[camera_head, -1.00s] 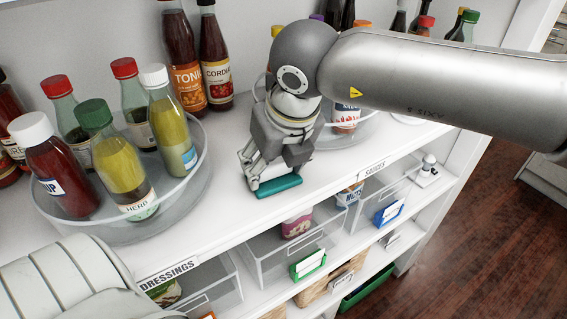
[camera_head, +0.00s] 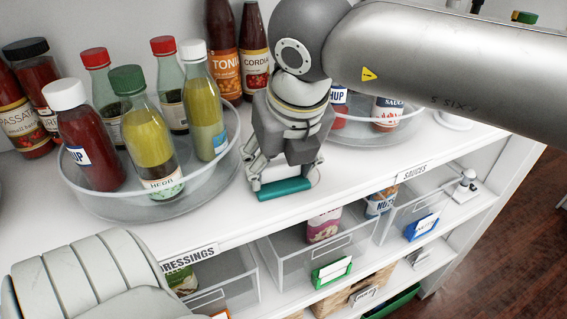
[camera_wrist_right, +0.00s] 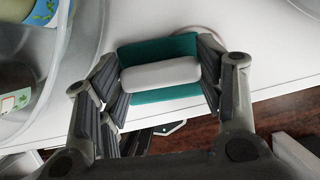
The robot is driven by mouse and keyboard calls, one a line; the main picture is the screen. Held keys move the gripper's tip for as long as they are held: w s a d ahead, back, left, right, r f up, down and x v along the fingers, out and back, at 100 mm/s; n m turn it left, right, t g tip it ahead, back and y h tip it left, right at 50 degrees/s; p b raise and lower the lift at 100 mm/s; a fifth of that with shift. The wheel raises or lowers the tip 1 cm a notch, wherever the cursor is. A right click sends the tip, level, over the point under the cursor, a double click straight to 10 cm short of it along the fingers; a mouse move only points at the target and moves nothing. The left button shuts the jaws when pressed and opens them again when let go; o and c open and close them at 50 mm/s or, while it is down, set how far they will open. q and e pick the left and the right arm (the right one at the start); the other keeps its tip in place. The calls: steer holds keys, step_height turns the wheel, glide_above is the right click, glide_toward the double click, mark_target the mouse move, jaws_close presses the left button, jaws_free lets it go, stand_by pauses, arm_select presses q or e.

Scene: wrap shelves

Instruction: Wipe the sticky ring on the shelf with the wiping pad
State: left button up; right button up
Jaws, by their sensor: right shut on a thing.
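The wiping pad (camera_head: 286,190) is teal with a pale grey grip bar (camera_wrist_right: 160,74), which shows in the right wrist view. My right gripper (camera_head: 284,180) is shut on the bar; its fingers hold both ends in the right wrist view (camera_wrist_right: 162,72). The pad is low over the white shelf (camera_head: 235,213), near the front edge; I cannot tell whether it presses on it. A faint pinkish arc, seemingly part of the sticky ring (camera_wrist_right: 212,33), shows beside the pad in the right wrist view. The pad and gripper hide the rest. My left gripper is out of view.
A clear turntable (camera_head: 112,207) with several bottles stands close left of the pad. Another turntable (camera_head: 372,138) with sauce bottles is behind to the right. Tall tonic (camera_head: 222,60) and cordial (camera_head: 253,70) bottles stand behind. Clear bins (camera_head: 290,268) sit on the shelf below.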

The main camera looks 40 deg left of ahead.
steer(key=shift+w+d+b, duration=0.3)
steer(key=shift+w+d, duration=0.1)
steer(key=shift+w, duration=0.5)
steer(key=shift+w+d+b, duration=0.25)
steer(key=shift+w+d, duration=0.1)
steer(key=shift+w, duration=0.5)
steer(key=shift+w+d+b, duration=0.3)
steer(key=shift+w, duration=0.45)
steer(key=shift+w+d+f, duration=0.1)
steer(key=shift+w+d, duration=0.25)
steer(key=shift+w, duration=0.35)
step_height(320, 180, up, 6)
steer(key=p, duration=0.3)
